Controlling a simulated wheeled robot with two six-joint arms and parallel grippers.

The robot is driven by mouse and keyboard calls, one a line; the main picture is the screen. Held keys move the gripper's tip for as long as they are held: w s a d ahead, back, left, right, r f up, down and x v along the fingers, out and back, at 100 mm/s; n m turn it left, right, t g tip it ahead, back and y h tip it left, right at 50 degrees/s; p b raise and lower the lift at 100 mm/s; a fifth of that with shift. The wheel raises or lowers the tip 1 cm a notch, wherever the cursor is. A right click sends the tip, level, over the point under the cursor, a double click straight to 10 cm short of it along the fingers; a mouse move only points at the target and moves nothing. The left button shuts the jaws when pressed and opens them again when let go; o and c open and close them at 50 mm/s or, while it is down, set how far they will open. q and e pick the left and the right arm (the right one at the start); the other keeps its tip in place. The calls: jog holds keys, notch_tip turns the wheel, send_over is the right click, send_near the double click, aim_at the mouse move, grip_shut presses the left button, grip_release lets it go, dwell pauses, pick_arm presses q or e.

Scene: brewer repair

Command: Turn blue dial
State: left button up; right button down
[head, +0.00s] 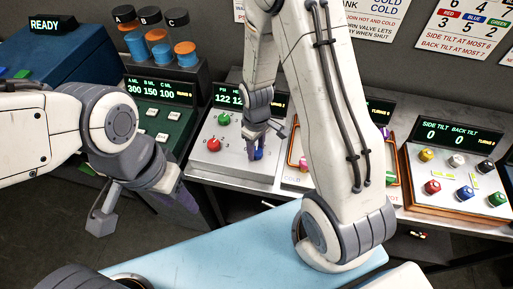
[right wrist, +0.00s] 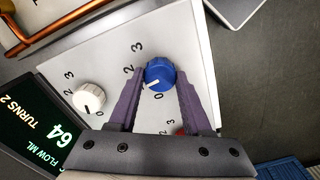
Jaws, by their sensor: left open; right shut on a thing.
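The blue dial (head: 259,154) sits low on the white sloped panel (head: 232,170), mostly covered by my right gripper (head: 254,144) in the head view. In the right wrist view the blue dial (right wrist: 160,73) is between the two purple fingers of my right gripper (right wrist: 160,85), which is shut on it. The dial's white pointer mark is near the printed 0; 2 and 3 are printed further round. My left gripper (head: 184,198) hangs at the left, in front of the green panel and away from the dial. It is open, its purple fingers partly hidden by its wrist.
The same panel carries a green dial (head: 223,118), a red dial (head: 213,144) and a white dial (right wrist: 88,97) beside the blue one. Its dark display (right wrist: 40,132) shows 64 and TURNS 2. A tilt panel (head: 457,180) with several dials stands at the right.

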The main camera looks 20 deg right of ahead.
aim_at(257, 151)
jog(key=m, duration=0.7)
jog(key=shift+b, duration=0.3)
jog(key=m, duration=0.4)
jog(key=shift+m, duration=2.1)
jog(key=shift+c, duration=1.7)
grip_release()
notch_tip(257, 151, up, 10)
jog(key=b, duration=0.2)
jog(key=shift+r, duration=0.25)
jog(key=shift+s, duration=0.1)
